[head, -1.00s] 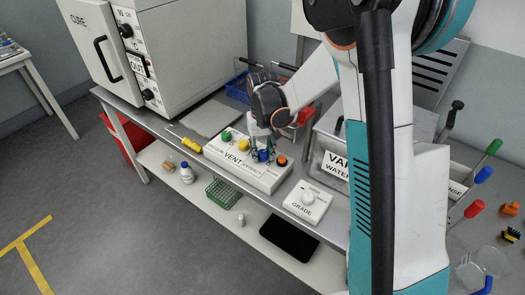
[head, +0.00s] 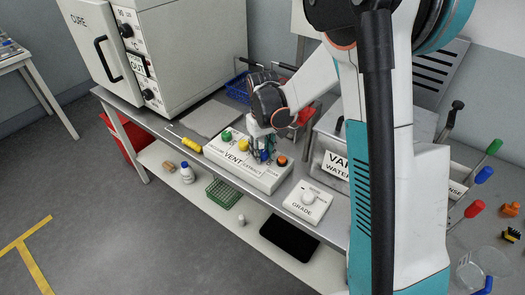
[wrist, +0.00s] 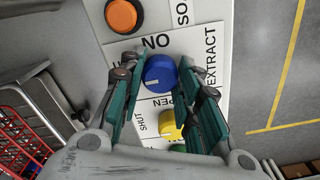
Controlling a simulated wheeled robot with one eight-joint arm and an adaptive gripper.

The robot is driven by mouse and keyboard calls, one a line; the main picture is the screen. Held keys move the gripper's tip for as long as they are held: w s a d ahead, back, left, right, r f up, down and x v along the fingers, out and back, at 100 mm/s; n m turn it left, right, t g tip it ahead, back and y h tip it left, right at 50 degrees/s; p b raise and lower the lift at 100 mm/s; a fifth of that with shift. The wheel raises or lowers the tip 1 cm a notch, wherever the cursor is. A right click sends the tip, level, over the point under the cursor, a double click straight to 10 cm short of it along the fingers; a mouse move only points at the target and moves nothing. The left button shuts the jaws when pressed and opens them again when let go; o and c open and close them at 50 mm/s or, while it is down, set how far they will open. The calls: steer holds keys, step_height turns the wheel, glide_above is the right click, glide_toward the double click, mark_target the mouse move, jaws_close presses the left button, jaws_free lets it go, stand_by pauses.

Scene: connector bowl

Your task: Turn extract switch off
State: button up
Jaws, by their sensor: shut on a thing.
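The blue knob (head: 264,156) stands on the white vent panel (head: 222,160), on the side near the orange knob. In the wrist view the blue knob (wrist: 159,73) lies by the EXTRACT label, with a pale mark toward its lower left. My gripper (head: 263,149) points down at the panel from above. Its green-padded fingers are shut on the blue knob, one on each side, and partly hide it in the head view. Its fingers also show in the wrist view (wrist: 157,68).
An orange knob (head: 282,160) stands close on the right, with a yellow knob (head: 243,145) and green knob (head: 227,135) on the left. A GRADE box (head: 307,202) is to the right. A yellow-handled tool (head: 191,145) lies left of the panel.

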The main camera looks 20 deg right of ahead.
mark_target(263, 153)
steer(key=o, duration=1.1)
steer(key=shift+c, duration=0.2)
step_height(263, 153, up, 12)
steer(key=s+r+m+t, duration=0.1)
steer(key=s+r+t, duration=0.2)
steer(key=s+r, duration=0.7)
steer(key=s+f+m+t, duration=0.1)
steer(key=s+f+t, duration=0.2)
steer(key=s, duration=1)
steer(key=shift+t, duration=0.5)
